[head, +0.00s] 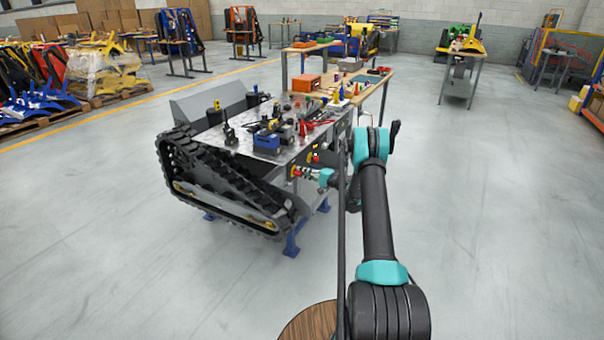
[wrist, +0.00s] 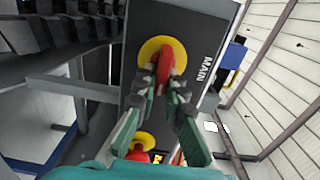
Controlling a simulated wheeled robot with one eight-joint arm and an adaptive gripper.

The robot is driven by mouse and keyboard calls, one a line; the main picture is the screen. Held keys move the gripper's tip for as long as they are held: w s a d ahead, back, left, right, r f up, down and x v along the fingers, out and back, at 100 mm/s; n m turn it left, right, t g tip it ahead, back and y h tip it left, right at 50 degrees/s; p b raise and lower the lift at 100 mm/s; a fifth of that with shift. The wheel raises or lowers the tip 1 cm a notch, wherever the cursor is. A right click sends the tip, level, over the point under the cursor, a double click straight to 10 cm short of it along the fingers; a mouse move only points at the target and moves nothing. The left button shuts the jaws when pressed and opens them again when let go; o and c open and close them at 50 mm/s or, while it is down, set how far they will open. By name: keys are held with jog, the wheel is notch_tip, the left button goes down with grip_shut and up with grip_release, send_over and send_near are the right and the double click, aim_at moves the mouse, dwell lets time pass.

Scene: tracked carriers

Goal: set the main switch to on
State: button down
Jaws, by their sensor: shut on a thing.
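The main switch (wrist: 166,62) is a red handle on a round yellow plate, with the word MAIN beside it on a dark panel. The fingertips hide the handle's lower part. In the head view my gripper (head: 314,174) reaches leftward to the switch on the near end of the tracked carrier (head: 240,138). The switch's on and off marks are not readable.
A second red knob on a yellow plate (wrist: 142,142) sits lower in the wrist view, close to my fingers. Parts and tools lie on the carrier's top. A wooden bench (head: 374,82) stands behind. The floor to the right is clear.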

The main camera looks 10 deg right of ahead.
jog(key=c, duration=1.6)
grip_release()
jog(key=shift+d, duration=0.1)
jog(key=v, duration=1.2)
